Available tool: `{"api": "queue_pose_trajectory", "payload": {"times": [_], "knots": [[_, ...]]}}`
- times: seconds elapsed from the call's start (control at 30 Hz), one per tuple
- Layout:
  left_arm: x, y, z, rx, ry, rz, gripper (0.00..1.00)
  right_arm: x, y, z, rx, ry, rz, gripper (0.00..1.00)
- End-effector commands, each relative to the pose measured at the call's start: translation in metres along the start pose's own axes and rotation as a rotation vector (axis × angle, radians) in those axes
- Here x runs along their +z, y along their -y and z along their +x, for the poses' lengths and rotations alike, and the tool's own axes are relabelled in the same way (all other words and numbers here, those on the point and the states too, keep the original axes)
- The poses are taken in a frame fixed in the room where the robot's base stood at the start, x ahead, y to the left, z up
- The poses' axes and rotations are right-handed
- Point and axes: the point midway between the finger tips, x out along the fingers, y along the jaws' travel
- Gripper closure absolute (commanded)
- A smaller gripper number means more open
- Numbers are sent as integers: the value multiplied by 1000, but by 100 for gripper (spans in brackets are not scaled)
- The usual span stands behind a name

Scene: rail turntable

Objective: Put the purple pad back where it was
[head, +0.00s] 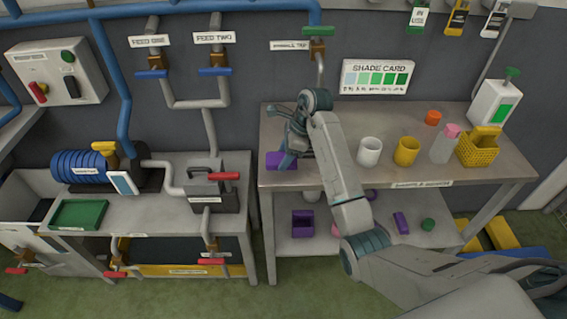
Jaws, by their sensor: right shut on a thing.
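My right gripper (288,157) is at the left end of the sample bench's top (330,172), its arm reaching in from the right. It is shut on a purple block-like pad (275,159), which is partly hidden by the fingers. I cannot tell whether the pad touches the bench top. A purple open box (302,224) and a purple bar (401,223) are on the lower shelf (345,238). My left gripper is not in view.
A white mug (369,151), yellow cup (406,151), orange piece (433,118), spray bottle (444,145) and yellow basket (480,147) stand on the bench's right half. A tap pipe (319,70) comes down behind the arm. A green tray (79,214) lies left.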

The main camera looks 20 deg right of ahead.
Motion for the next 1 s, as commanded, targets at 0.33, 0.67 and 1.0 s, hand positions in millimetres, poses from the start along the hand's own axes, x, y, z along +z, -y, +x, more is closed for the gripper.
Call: {"api": "queue_pose_trajectory", "payload": {"times": [0.33, 0.67, 1.0], "knots": [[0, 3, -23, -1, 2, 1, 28, -7, 7, 23, 4, -1, 1, 66], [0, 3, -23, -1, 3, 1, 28, -12, 8, 34, 0, 0, -1, 44], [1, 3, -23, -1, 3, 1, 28, -12, 8, 34, 0, 0, -1, 26]]}}
